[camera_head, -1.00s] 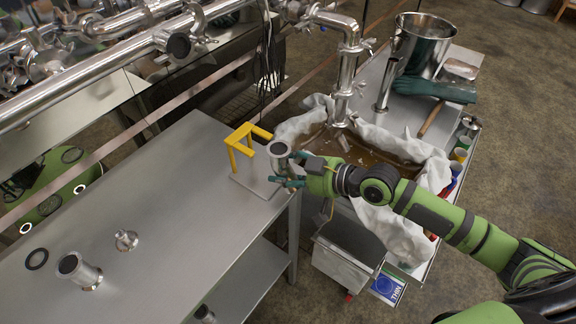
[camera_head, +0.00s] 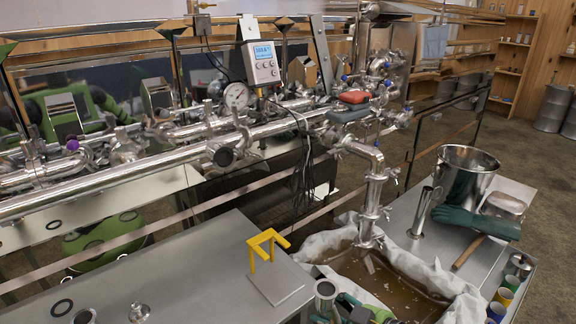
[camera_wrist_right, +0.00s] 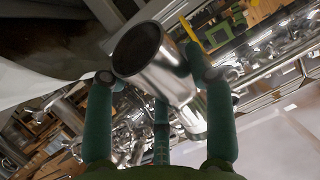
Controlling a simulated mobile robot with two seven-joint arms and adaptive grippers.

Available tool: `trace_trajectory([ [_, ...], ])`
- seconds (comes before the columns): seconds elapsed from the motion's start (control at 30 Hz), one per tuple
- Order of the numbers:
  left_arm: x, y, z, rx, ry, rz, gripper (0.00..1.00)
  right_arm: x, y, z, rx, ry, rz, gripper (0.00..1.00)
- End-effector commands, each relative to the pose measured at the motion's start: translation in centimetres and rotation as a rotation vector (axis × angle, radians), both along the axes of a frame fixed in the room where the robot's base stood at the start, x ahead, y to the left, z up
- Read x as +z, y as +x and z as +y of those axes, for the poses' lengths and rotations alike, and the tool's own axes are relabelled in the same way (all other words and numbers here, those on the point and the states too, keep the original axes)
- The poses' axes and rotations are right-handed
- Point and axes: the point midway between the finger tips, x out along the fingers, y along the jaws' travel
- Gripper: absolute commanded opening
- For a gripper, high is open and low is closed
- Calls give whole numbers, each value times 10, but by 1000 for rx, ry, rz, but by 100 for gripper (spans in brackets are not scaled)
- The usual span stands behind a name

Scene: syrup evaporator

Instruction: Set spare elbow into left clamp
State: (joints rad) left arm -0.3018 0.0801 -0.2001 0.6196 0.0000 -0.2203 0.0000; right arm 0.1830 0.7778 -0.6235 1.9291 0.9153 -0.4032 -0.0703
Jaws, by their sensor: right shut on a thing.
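The spare elbow (camera_head: 325,292) is a short shiny steel tube with a dark round opening. It is at the bottom of the head view, beside the yellow bracket's plate. My right gripper (camera_head: 345,310) is shut on it. In the right wrist view the elbow (camera_wrist_right: 172,72) sits between the fingers of the right gripper (camera_wrist_right: 160,80), its dark mouth facing the camera. An open pipe end (camera_head: 224,157) with a dark mouth hangs on the long steel pipe at centre left. I cannot tell for sure which fitting is the left clamp. My left gripper is not in view.
A yellow bracket (camera_head: 268,240) stands on a plate on the steel table (camera_head: 190,270). Loose fittings and dark rings lie at the table's left. A cloth-lined pan (camera_head: 385,285) under a vertical pipe (camera_head: 372,205), a steel bucket (camera_head: 465,165) and a green glove (camera_head: 475,220) are at right.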

Motion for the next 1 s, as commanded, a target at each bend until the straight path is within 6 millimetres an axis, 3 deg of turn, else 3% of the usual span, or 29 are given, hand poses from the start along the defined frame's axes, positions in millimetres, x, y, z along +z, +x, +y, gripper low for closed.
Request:
trace_trajectory([
  [0.2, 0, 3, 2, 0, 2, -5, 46, -22, -13, 37, -39, 10, 3, 10],
  [0.47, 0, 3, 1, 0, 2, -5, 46, -15, -9, 46, -266, 13, 4, 10],
  [0.77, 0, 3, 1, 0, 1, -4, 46, 34, -9, 18, -720, 18, 1, 10],
  [1.0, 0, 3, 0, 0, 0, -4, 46, 86, -42, -27, -1209, 21, 5, 10],
])
